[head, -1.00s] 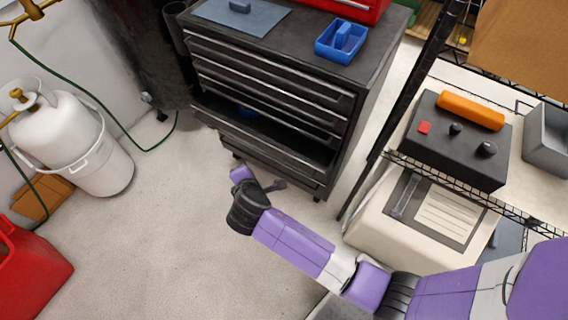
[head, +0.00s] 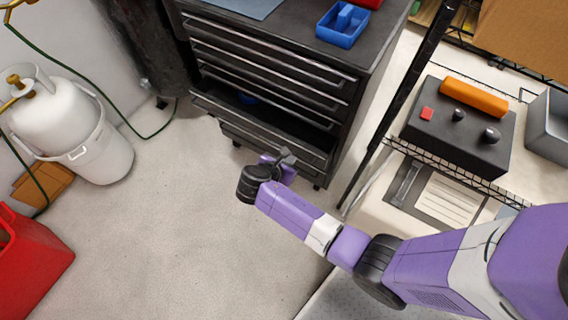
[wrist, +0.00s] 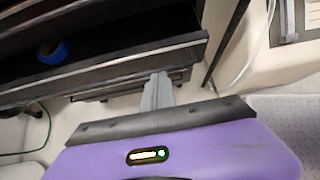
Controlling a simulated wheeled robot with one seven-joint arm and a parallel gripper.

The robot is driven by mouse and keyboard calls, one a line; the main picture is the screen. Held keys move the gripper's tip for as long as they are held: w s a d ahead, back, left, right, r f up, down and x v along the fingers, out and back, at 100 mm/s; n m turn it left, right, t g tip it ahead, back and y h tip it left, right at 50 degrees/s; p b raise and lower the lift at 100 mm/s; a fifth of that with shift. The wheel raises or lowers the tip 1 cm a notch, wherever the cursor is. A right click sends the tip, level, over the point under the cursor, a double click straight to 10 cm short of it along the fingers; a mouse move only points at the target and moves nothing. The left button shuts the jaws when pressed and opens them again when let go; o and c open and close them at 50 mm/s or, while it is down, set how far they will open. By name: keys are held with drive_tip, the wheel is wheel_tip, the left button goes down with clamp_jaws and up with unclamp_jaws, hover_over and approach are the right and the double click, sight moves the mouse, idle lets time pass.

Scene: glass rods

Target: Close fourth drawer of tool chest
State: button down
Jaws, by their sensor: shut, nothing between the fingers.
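The dark tool chest (head: 345,112) stands at the top middle of the head view, with several drawers with light handle strips on its front. One low drawer (head: 262,133) is pulled out, its dark inside showing a small blue item. In the wrist view the open drawer's front edge (wrist: 110,76) crosses the picture, with a blue roll (wrist: 52,52) inside. My gripper (head: 286,155) is shut and empty, right at the front of this drawer toward its right end. In the wrist view its fingertips (wrist: 158,78) overlap the drawer's front; I cannot tell whether they touch.
A wire shelf rack (head: 440,168) with a black box (head: 458,135) stands at right, close to my arm. A white gas cylinder (head: 70,125) and a red container (head: 30,262) are at left. The floor in front of the chest is clear. A blue bin (head: 342,28) sits on the chest.

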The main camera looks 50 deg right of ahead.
sight(301, 148)
drive_tip(key=d, duration=0.3)
drive_tip(key=w+d+f, duration=0.1)
drive_tip(key=shift+d, duration=0.45)
drive_tip(key=shift+w+d+p, duration=0.2)
drive_tip(key=shift+w+d, duration=0.05)
drive_tip(key=shift+d, duration=0.95)
drive_tip(key=shift+w+d+p, duration=0.2)
drive_tip(key=shift+d, duration=0.95)
